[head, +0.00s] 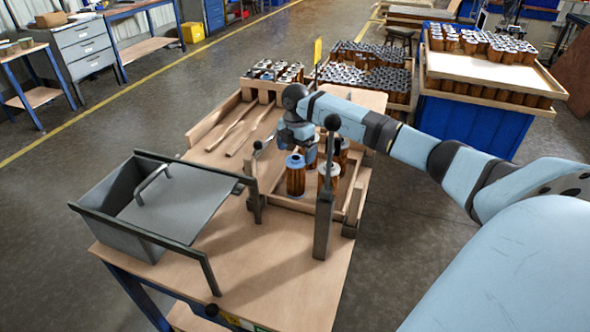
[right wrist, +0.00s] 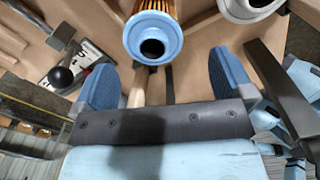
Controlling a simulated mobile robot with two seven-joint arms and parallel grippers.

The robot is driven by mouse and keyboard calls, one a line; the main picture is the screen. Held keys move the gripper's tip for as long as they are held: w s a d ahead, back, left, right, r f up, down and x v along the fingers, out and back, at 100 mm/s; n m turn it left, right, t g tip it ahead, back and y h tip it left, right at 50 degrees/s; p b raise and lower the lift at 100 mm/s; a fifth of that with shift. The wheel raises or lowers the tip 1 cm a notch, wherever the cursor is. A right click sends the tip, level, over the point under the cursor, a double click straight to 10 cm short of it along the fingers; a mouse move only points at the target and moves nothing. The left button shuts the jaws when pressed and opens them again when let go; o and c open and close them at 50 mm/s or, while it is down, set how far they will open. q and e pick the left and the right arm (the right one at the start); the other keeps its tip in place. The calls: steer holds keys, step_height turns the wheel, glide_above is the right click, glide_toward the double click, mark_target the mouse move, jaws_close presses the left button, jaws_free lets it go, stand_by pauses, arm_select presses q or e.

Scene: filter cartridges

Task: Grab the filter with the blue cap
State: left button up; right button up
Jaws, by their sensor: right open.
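The filter with the blue cap (head: 295,177) stands upright, with a brown pleated body, at the front left of a shallow wooden tray (head: 292,204) on the bench. In the right wrist view its blue cap (right wrist: 170,38) faces the camera, with a dark hole in the middle. My right gripper (head: 296,140) is open, just above and behind this filter in the head view. In the right wrist view the cap lies beyond and between the two blue fingers, with no visible contact. My left gripper is not in view.
A pale-capped filter (head: 328,180) stands close on the right, with others behind. An upright post with a black knob (head: 323,215) stands in front of the tray. A grey lidded bin (head: 110,220) occupies the bench's left. The front bench surface is mostly clear.

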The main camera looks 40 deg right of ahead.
mark_target(296, 166)
steer(key=f, duration=0.7)
steer(key=shift+w+d+f, duration=0.15)
steer(key=shift+w+d, duration=0.2)
steer(key=c, duration=1.1)
